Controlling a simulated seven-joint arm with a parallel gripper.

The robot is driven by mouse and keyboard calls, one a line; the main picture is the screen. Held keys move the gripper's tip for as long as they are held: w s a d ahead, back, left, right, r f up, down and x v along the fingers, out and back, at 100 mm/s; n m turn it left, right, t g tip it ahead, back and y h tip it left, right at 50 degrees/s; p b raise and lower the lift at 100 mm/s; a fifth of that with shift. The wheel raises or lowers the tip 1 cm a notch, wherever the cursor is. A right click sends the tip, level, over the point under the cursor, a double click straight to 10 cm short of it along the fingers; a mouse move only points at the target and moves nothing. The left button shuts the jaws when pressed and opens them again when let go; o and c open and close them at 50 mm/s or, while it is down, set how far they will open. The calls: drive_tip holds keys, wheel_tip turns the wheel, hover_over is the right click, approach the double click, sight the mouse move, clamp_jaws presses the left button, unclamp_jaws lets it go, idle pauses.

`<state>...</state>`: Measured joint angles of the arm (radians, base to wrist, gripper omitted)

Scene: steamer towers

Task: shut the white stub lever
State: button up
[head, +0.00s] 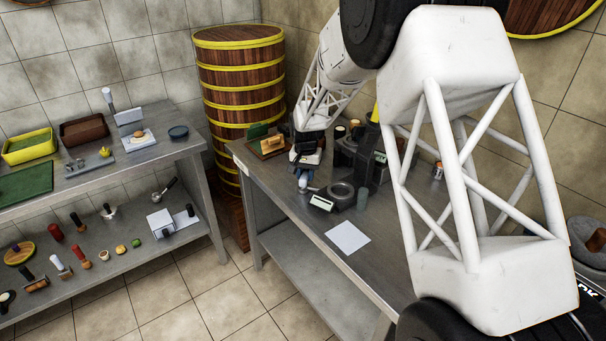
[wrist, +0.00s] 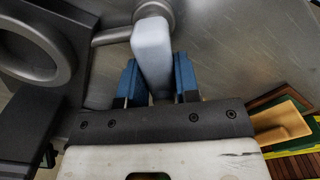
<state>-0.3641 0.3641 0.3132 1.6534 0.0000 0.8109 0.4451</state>
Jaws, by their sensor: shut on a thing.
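The white stub lever (wrist: 152,45) stands between the blue fingertips of my gripper (wrist: 157,82) in the wrist view. My gripper is shut on it. The lever's far end meets a round metal fitting (wrist: 158,10) with a thin metal pipe. The lower part of the lever is hidden between the fingers. In the head view my gripper (head: 303,168) reaches down at the table's left part. The pale lever (head: 303,182) shows small just below it, beside a dark machine (head: 376,160).
A round metal ring (head: 342,192) and a small box with a pale display (head: 322,203) stand close by on the metal table. A wooden stand with a tan block (head: 268,144) is to the left. A white sheet (head: 347,236) lies in front. Stacked steamers (head: 240,85) stand behind.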

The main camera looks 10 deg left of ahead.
drive_tip(key=m, duration=0.1)
drive_tip(key=d+m, duration=0.1)
drive_tip(key=m, duration=0.1)
drive_tip(key=shift+s+m, duration=0.1)
drive_tip(key=shift+m, duration=0.2)
drive_tip(key=shift+s+d+m, duration=0.2)
drive_tip(key=shift+d+m, duration=0.1)
drive_tip(key=shift+m, duration=0.85)
drive_tip(key=shift+s+d+m, duration=0.15)
drive_tip(key=shift+d+m, duration=0.1)
drive_tip(key=shift+m, duration=0.9)
drive_tip(key=o, duration=0.9)
drive_tip(key=shift+r, duration=3.95)
